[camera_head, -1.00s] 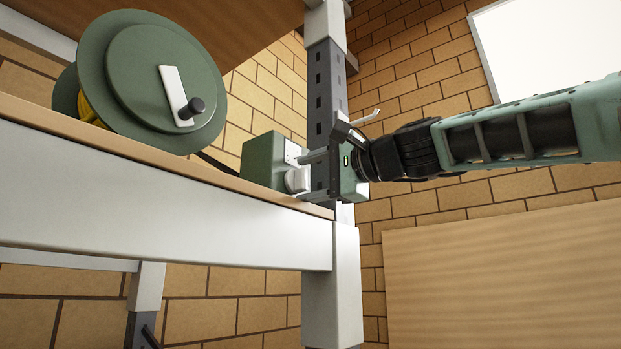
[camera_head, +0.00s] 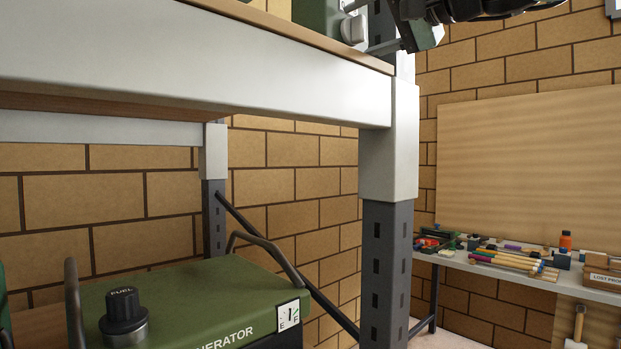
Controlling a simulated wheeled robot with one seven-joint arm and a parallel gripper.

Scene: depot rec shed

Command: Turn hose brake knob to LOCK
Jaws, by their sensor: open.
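The pale grey brake knob (camera_head: 353,30) sticks out from a dark green box (camera_head: 315,18) on the shelf, at the top edge of the view. My gripper (camera_head: 362,28) is beside it on the right, partly cut off by the frame. Its jaws are open, one finger above and one below the level of the knob. I cannot tell whether either finger touches it. The knob's markings and setting are not readable, and the hose reel is outside the view.
The shelf's white front beam (camera_head: 200,70) and grey corner post (camera_head: 385,240) stand close below my gripper. A green generator (camera_head: 200,295) with a FUEL cap (camera_head: 123,305) sits underneath. A bench (camera_head: 590,285) with tools and pencils is at the right.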

